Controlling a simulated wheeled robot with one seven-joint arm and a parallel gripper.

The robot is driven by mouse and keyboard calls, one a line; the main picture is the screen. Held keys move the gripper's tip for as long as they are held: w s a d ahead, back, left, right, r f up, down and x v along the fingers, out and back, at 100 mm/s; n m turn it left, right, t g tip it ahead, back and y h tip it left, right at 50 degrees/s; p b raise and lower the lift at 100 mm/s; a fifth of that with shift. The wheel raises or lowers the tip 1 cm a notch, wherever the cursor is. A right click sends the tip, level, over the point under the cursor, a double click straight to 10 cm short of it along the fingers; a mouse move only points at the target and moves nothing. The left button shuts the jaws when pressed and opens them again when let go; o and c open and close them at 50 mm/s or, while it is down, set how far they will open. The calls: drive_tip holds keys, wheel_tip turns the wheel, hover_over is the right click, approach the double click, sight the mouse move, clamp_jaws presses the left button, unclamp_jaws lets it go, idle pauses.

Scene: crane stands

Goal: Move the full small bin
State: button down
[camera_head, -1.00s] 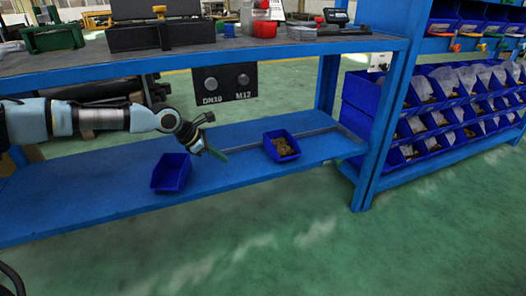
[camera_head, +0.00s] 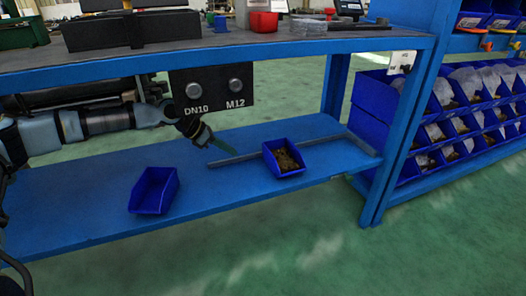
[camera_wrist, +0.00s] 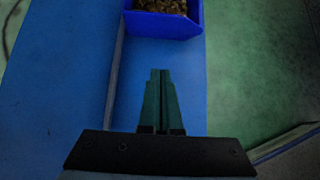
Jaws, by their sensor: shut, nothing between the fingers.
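The full small bin (camera_head: 270,160) is blue and holds a heap of brownish small parts. It stands upright on the lower blue shelf (camera_head: 100,195), right of the middle in the head view. In the wrist view its front wall (camera_wrist: 165,27) shows at the top, ahead of the fingertips. An empty blue bin (camera_head: 153,192) stands on the same shelf to the left. My gripper (camera_head: 228,147) is shut and empty, with green fingers, left of the full bin and apart from it. The closed fingers show in the wrist view (camera_wrist: 160,75).
The grey tabletop (camera_head: 330,42) lies above the shelf, with a sign panel (camera_head: 212,88) marked DN10 and M12 at its edge. A grey rail (camera_head: 235,159) runs along the shelf behind the bin. A blue upright (camera_head: 405,130) and racked bins stand right.

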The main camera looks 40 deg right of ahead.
drive_tip(key=b, duration=0.2)
approach(269, 163)
drive_tip(key=f, duration=0.4)
drive_tip(key=shift+s+f, duration=0.15)
drive_tip(key=shift+s, duration=0.05)
drive_tip(key=shift+s+d+b, duration=0.15)
drive_tip(key=shift+s+d, duration=0.1)
drive_tip(key=shift+d, duration=0.35)
drive_tip(key=shift+s+d+b, duration=0.15)
drive_tip(key=shift+s+d, duration=0.05)
drive_tip(key=shift+d, duration=0.4)
drive_tip(key=shift+s+d+r, duration=0.2)
drive_tip(key=shift+s+d, duration=0.05)
drive_tip(key=shift+d, duration=0.35)
